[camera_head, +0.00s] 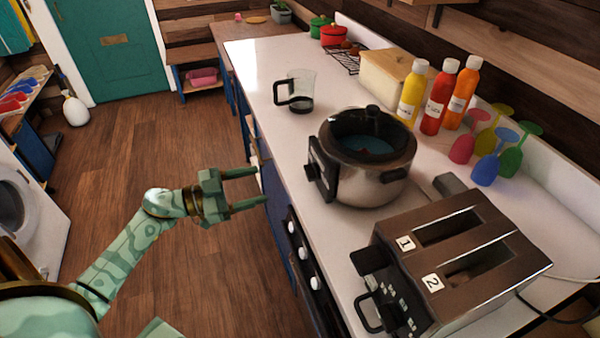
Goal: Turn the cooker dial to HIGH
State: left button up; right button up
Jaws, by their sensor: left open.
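The cooker (385,190) is a round steel pot with black handles and a dark top with a black knob, standing on the white counter. Its black control panel (323,172) is on its left side, facing the aisle. A dark dial seems to sit on that panel, but its setting is too small to read. My left gripper (261,186) is open and empty, with its two green fingers pointing right. In the picture it is left of the panel, with a gap between, over the aisle beside the counter edge. My right gripper is not in view.
A two-slot toaster (460,262) stands close in front of the cooker. A glass jug (299,92) is behind it to the left. Sauce bottles (437,97) and coloured glasses (487,160) stand to the right. The wooden floor (150,130) in the aisle is clear.

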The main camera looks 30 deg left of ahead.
aim_at(306, 172)
pick_arm(q)
jog(key=b+x, duration=0.1)
jog(key=x, duration=1)
jog(key=shift+w+d, duration=0.25)
jog(key=shift+d, duration=0.05)
jog(key=c, duration=1)
